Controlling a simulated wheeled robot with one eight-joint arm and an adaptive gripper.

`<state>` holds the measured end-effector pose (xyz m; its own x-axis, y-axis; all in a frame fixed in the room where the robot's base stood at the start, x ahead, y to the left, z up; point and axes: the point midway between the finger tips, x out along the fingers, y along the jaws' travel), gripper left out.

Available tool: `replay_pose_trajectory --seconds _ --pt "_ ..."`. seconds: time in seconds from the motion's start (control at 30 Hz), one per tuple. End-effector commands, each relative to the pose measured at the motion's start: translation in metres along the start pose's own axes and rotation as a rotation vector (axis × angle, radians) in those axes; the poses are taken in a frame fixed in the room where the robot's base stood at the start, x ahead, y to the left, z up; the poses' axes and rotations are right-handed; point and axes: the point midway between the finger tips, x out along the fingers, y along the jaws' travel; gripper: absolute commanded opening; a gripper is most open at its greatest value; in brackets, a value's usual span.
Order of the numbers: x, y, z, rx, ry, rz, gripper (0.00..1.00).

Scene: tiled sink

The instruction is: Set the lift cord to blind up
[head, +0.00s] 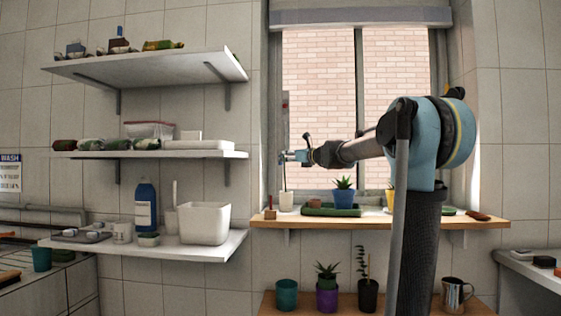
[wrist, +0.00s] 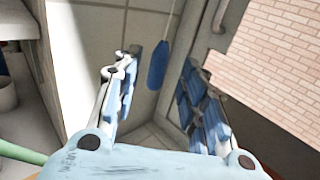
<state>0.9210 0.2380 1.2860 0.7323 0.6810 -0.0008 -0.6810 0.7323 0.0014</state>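The lift cord (wrist: 175,12) hangs in the wrist view and ends in a blue pull (wrist: 157,65). The pull shows in the gap between my fingers, near the wall beside the window; I cannot tell its exact depth, and neither finger visibly grips it. My gripper (wrist: 160,75) is open, with blue-padded fingers on either side of the pull. The grey blind (head: 360,16) is gathered at the top of the window.
The sill (head: 380,222) below my gripper holds a white pot (head: 286,201), a blue pot with a plant (head: 344,198) and a yellow pot (head: 390,200). Shelves (head: 150,155) with containers stand on the left. More pots (head: 327,299) stand on a lower shelf.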

Motion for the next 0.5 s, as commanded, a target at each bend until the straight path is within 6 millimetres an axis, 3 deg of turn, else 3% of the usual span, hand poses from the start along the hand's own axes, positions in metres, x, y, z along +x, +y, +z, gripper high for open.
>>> replay_pose_trajectory --seconds 0.2,0.5 --pt "0.033 0.0 0.0 0.0 0.0 0.001 0.39" --pt "0.052 0.001 0.0 -0.001 0.0 0.001 0.39"
